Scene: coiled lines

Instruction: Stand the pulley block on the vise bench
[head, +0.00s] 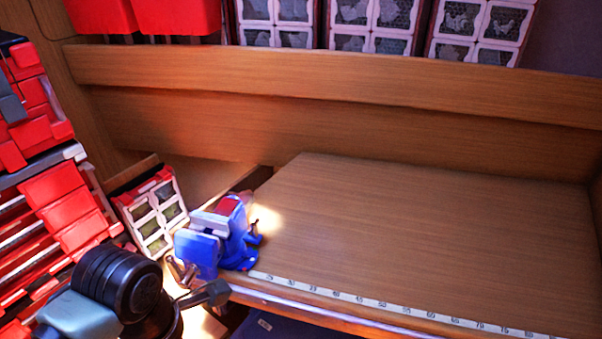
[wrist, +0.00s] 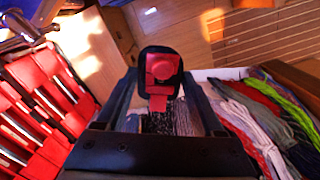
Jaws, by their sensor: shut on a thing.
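The pulley block (wrist: 162,68), red with a black surround, sits between the two fingers of my gripper (wrist: 160,88) in the wrist view. My gripper is shut on it and holds it up off the bench. The block's lower part is hidden by the gripper. In the head view my dark wrist is at the lower left, in front of the bench's left end; I cannot make out the block there. The vise bench (head: 430,235) is a bare wooden top with a blue vise (head: 222,238) at its left front corner.
A white measuring strip (head: 370,300) runs along the bench's front edge. Red drawers (head: 65,205) stand at the left. Coiled lines (wrist: 262,110) lie right of my gripper in the wrist view. The bench's middle and right are clear.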

